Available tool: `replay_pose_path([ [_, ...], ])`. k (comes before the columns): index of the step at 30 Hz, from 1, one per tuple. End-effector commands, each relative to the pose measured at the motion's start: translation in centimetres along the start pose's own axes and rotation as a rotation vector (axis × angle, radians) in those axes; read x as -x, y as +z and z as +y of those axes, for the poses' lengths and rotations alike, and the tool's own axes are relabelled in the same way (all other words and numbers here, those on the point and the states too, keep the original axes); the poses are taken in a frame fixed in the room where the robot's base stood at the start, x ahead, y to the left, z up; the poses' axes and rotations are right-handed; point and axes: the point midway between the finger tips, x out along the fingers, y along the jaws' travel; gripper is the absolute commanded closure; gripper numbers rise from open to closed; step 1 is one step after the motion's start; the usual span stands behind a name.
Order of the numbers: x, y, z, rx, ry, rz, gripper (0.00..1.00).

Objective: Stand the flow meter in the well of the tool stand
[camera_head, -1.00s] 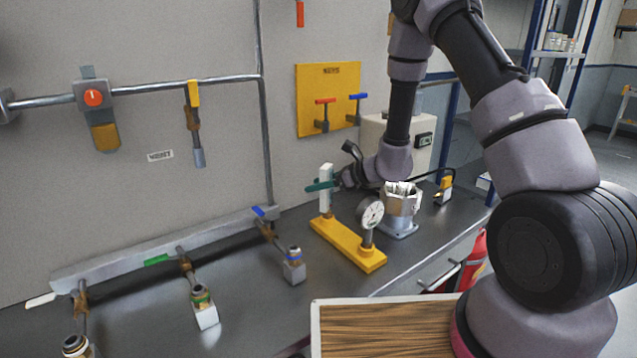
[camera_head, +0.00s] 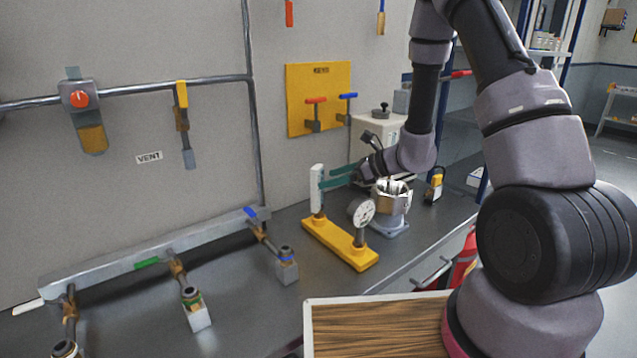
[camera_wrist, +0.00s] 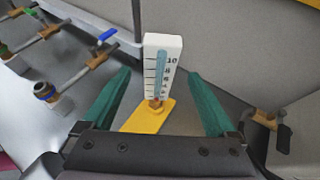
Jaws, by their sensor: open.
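The flow meter (camera_head: 317,188), a white upright block with a blue scale and brass foot, stands at the left end of the yellow tool stand (camera_head: 338,243). In the wrist view the flow meter (camera_wrist: 162,65) looks upright, its brass foot meeting the yellow stand (camera_wrist: 150,118). The well itself is hidden under the foot. My gripper (camera_head: 324,179) is open, its teal fingers pointing at the flow meter from the right. In the wrist view the fingers of my gripper (camera_wrist: 158,74) lie apart on either side of it, with clear gaps.
A round dial gauge (camera_head: 361,211) stands at the stand's right end, close below my gripper. A metal holder (camera_head: 391,198) with tools is just right of it. Pipes with valves (camera_head: 190,295) run along the bench's left. The bench front beside the stand is fairly clear.

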Motion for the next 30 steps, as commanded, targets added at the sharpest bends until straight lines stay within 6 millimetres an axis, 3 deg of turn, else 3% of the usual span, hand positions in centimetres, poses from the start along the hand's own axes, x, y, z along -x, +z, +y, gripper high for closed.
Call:
replay_pose_path([
  [6, 2.4, 0.0, 0.0, 0.000, -0.001, 0.000, 0.08],
  [19, 2.8, 0.3, 0.1, 0.009, 0.005, -0.001, 0.08],
  [23, 4.0, 2.8, 1.1, 0.090, 0.046, -0.005, 0.08],
  [30, 9.5, 9.8, 6.1, 0.452, 0.200, 0.035, 0.08],
])
